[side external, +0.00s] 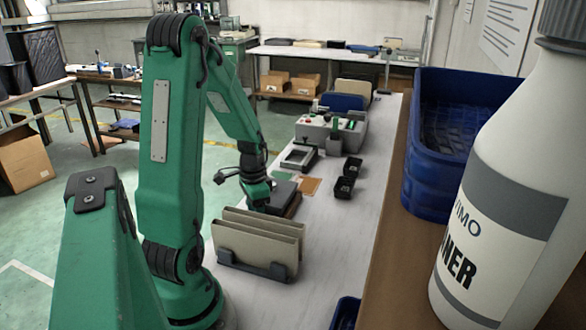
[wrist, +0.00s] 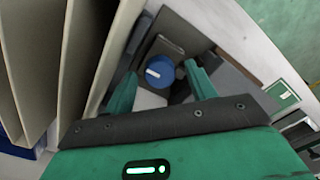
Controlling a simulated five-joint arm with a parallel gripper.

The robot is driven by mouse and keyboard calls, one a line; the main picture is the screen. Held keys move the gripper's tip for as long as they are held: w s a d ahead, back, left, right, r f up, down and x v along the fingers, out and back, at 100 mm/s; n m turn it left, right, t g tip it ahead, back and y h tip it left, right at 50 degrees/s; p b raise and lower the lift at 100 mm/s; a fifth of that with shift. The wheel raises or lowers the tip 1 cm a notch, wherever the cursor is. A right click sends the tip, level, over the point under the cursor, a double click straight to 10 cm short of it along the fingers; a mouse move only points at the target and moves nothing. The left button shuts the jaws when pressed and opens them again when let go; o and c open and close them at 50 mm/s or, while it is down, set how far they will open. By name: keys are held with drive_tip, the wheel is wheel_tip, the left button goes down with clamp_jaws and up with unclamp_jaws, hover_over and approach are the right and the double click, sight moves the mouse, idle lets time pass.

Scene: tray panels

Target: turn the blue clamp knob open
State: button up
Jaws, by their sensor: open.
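The blue clamp knob (wrist: 161,74) shows in the wrist view as a round blue cap with a short white bar mark, lying roughly crosswise in the picture. It sits on a dark fixture (wrist: 190,35) with a grey-brown plate (wrist: 165,46) beside it. My gripper (wrist: 161,73) is open, with one green finger on each side of the knob. I cannot tell whether either finger touches it. In the side external view my gripper (side external: 257,197) is low at the dark fixture (side external: 286,197), and the knob is hidden there.
Beige panels (side external: 255,240) stand upright in a dark rack right beside my gripper, close on its left in the wrist view. Bare tabletop (side external: 335,225) lies to the right.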

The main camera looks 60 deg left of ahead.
drive_tip(key=shift+f, duration=0.1)
drive_tip(key=c, duration=1)
drive_tip(key=shift+n, duration=0.4)
drive_tip(key=n, duration=0.8)
drive_tip(key=shift+n, duration=0.4)
drive_tip(key=n, duration=0.4)
drive_tip(key=shift+n, duration=2.2)
